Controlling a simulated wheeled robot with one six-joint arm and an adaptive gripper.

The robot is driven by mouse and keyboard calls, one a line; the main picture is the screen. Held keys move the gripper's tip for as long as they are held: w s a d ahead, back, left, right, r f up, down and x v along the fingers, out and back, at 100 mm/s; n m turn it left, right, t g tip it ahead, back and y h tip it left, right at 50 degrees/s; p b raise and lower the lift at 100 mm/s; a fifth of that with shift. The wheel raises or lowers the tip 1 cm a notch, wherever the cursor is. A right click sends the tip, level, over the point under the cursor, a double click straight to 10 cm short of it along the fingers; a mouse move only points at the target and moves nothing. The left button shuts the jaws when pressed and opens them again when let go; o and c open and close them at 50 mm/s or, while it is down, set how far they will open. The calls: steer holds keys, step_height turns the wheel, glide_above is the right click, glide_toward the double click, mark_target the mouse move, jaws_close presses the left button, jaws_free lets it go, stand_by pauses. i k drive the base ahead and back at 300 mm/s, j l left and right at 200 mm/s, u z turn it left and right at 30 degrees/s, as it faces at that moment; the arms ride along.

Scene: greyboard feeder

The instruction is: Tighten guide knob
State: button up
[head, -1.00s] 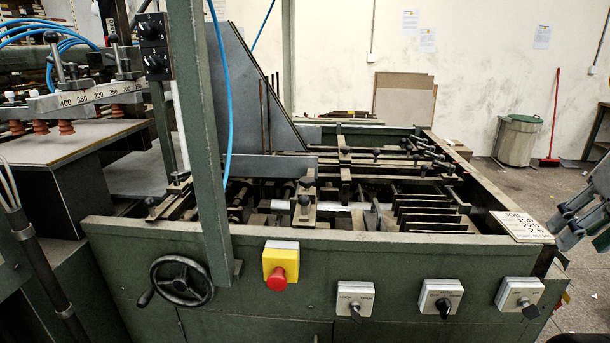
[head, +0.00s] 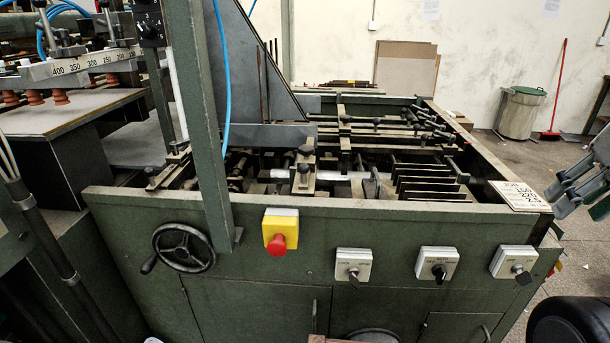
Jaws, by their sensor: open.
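The green feeder machine (head: 330,225) fills the middle of the head view. Inside its open bed, a guide block carries a black guide knob (head: 306,151), with another dark knob (head: 303,171) just in front of it. More small black knobs (head: 420,112) sit on the guide rods at the bed's back right. I cannot tell which knob is the task's one, or whether any is loose. My gripper (head: 562,200) is at the right edge, partly cut off. It is open and empty, outside the machine's right corner and well apart from the knobs.
A job card (head: 520,196) lies on the right front corner. A green post (head: 198,130) and a blue hose stand left of the bed. A handwheel (head: 184,247), a red stop button (head: 277,244) and several switches line the front panel.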

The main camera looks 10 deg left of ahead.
mark_target(306, 151)
steer(key=i+j+u, duration=0.1)
steer(key=u, duration=0.55)
steer(key=i+j, duration=0.05)
